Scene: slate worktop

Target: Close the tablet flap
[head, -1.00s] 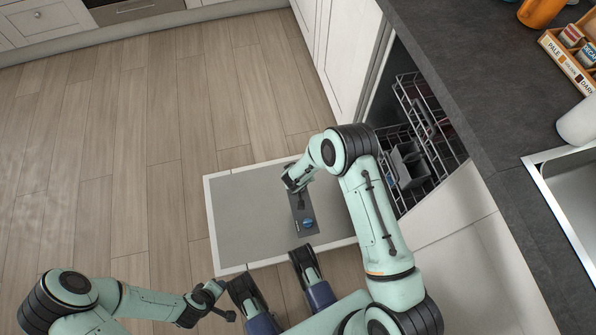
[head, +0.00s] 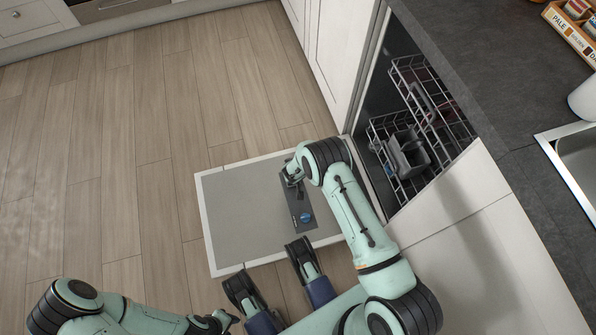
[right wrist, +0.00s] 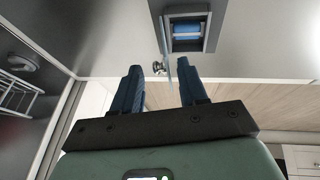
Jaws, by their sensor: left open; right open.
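The dispenser panel (head: 297,199) is a dark strip on the inside of the lowered dishwasher door. A blue tablet (right wrist: 187,31) sits in its square recess in the right wrist view; in the head view a blue patch (head: 305,217) shows at the panel's near end. A thin pale plate, seen nearly edge-on, looks like the raised flap (right wrist: 168,75). My right gripper (right wrist: 161,72) is open, with the plate between its fingers in the picture; contact cannot be told. In the head view it is partly hidden by its arm. My left gripper (head: 222,320) is open, low at the bottom edge.
The open dishwasher door (head: 240,215) lies flat, with wire racks (head: 415,130) inside the machine to the right. A slate worktop (head: 490,70) with a sink (head: 580,160) runs along the right. The wooden floor (head: 110,150) on the left is clear.

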